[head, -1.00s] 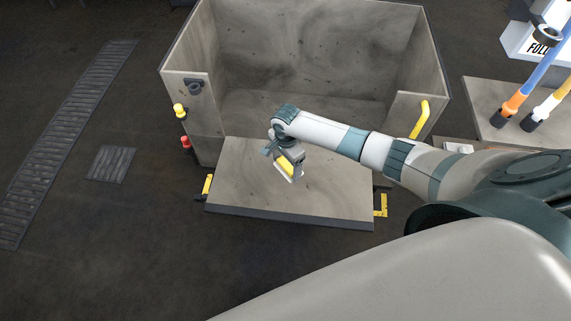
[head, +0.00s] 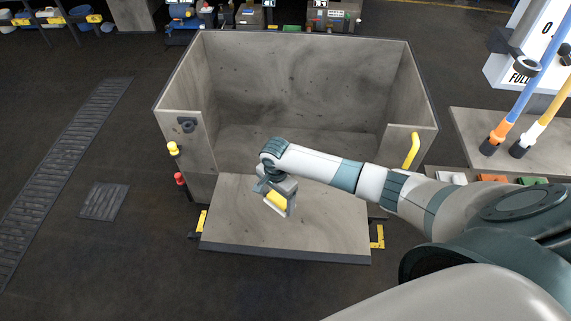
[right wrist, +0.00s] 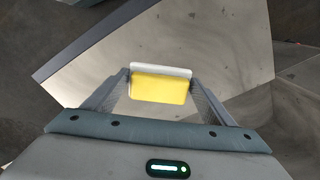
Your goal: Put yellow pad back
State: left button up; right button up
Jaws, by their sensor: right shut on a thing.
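The yellow pad (head: 277,200) has a white layer along one side. My right gripper (head: 279,198) is shut on it and holds it over the lowered front flap of the grey bin. In the right wrist view the yellow pad (right wrist: 160,88) sits between the two fingers of the right gripper (right wrist: 160,90), with its white edge facing away from the palm. I cannot tell the exact height of the pad above the flap. My left gripper is not in view.
The large grey open-front bin (head: 300,85) stands ahead, with its flap (head: 320,225) lowered. A yellow handle (head: 411,151) is on its right wall. At right, a table (head: 470,125) holds blue and yellow-handled tools. Colored pads (head: 490,178) lie near it, partly behind my arm.

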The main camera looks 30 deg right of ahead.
jog(key=s+a+r+n, duration=0.2)
jog(key=s+r+n, duration=0.5)
jog(key=r, duration=0.2)
jog(key=s+a+r+n, duration=0.2)
jog(key=s+r+n, duration=0.5)
jog(key=r, duration=0.3)
jog(key=shift+s+a+r, duration=0.25)
jog(key=shift+a+r, duration=0.05)
jog(key=shift+d, duration=0.1)
